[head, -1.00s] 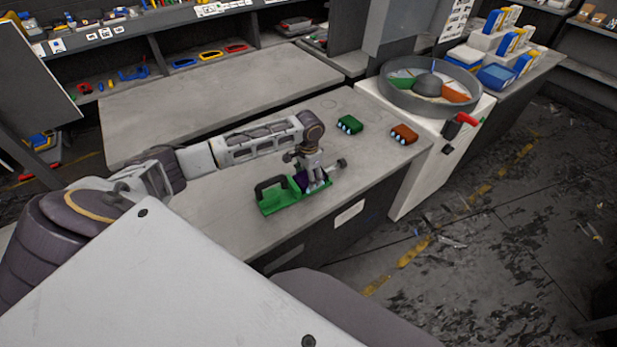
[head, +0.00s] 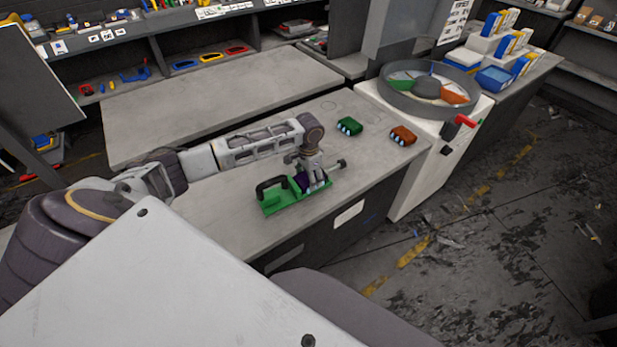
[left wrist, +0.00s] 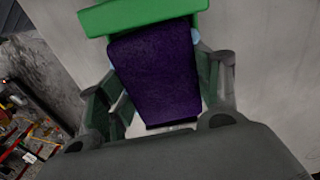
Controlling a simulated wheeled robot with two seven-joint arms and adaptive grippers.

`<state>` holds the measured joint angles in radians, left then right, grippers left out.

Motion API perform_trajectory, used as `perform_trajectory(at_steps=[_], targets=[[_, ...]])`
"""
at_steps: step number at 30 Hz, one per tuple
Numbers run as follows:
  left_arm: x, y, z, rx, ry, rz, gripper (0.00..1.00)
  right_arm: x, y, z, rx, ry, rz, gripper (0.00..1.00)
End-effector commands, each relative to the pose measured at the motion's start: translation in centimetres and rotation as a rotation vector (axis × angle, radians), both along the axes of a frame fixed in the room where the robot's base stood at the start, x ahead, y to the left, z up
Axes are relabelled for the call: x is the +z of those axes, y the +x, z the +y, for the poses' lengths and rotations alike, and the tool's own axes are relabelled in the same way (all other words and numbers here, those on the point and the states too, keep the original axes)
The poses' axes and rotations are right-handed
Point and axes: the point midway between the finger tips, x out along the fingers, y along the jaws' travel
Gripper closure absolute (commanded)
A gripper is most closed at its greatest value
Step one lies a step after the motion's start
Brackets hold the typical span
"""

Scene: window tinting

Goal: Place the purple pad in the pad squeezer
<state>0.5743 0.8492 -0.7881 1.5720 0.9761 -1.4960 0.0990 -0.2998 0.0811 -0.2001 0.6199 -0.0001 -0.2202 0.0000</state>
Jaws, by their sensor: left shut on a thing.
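The pad squeezer (head: 284,205) is a green tray-like device with a dark handle, standing near the front edge of the grey table; its green end also shows at the top of the left wrist view (left wrist: 140,16). The purple pad (left wrist: 158,75) lies between the fingers of my left gripper (left wrist: 156,50), which is shut on it. In the head view the pad (head: 303,181) is a small dark purple patch at the squeezer, partly hidden by the gripper (head: 314,184). I cannot tell whether the pad rests on the squeezer's base. My right gripper is out of view.
A green block (head: 349,126) and an orange-brown block (head: 403,136) lie farther back on the table (head: 235,215). A white machine with a round grey bowl (head: 385,97) stands at the right. The table left of the squeezer is partly clear.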

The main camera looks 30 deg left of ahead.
Motion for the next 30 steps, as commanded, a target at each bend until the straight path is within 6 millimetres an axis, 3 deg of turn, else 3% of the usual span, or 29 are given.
perform_trajectory(at_steps=[1,3,4,8,30], targets=[[-1.56,-0.81,-0.08,-0.001,0.004,0.020,0.71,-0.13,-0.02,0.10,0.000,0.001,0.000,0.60],[-1.58,-0.79,-0.10,-0.001,0.004,0.019,0.71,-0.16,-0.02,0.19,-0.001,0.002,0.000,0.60],[-1.61,-0.81,-0.10,-0.001,0.003,0.020,0.32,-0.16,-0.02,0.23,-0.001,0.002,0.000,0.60],[-1.63,-0.87,-0.14,-0.002,0.002,0.022,0.16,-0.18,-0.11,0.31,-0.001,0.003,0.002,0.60],[-1.01,-0.67,-0.04,-0.002,0.004,0.017,0.16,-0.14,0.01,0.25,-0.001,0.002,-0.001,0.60]])
